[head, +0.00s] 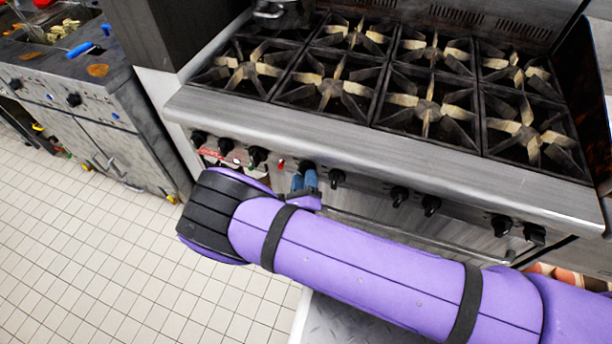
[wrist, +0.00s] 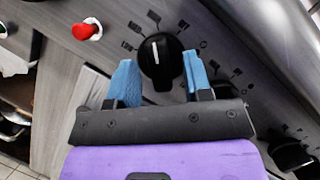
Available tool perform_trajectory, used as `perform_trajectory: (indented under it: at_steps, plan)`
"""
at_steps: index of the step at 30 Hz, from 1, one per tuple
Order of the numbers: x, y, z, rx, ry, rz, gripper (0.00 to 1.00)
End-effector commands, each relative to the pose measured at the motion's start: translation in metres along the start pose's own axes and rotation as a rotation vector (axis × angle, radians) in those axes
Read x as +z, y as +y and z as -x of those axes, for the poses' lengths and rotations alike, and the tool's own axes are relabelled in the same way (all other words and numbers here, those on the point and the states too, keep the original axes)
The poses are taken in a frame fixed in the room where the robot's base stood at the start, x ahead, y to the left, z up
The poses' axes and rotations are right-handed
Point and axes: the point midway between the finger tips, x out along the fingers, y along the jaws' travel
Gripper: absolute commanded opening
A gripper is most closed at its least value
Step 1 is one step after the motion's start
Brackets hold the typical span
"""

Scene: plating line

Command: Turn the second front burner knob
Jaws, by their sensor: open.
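A black knob with a white line (wrist: 160,60) is on the stove's front panel, just right of a red-capped part (wrist: 86,30). In the wrist view the line runs nearly upright. My gripper (wrist: 160,80) is open, its two blue fingers on either side of this knob, with small gaps showing. In the head view my gripper (head: 305,182) is at the panel below this knob (head: 307,166), which is partly hidden by the fingers. Another black knob (head: 337,179) is close on its right. I cannot tell burner numbers from markings.
More knobs line the panel, including a pair to the right (head: 399,195) and one to the left (head: 258,155). The steel front ledge (head: 370,155) juts above them, below the burner grates (head: 330,88). A counter unit (head: 75,100) stands left; tiled floor is open.

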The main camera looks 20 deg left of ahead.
Motion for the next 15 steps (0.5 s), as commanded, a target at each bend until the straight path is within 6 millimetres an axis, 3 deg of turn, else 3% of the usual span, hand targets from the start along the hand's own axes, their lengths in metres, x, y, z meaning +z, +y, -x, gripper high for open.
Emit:
perform_trajectory:
  at_steps: [2, 3, 9, 15]
  plan:
    - [0.0, 0.0, 0.0, 0.0, 0.0, 0.0, 0.46]
    - [-0.0001, 0.0, 0.0, 0.0, 0.0, 0.0, 0.41]
    - [-0.0001, 0.0, 0.0001, 0.0, 0.0, 0.0, 0.0]
    - [-0.0001, 0.0003, 0.0002, -0.003, 0.0, -0.008, 0.0]
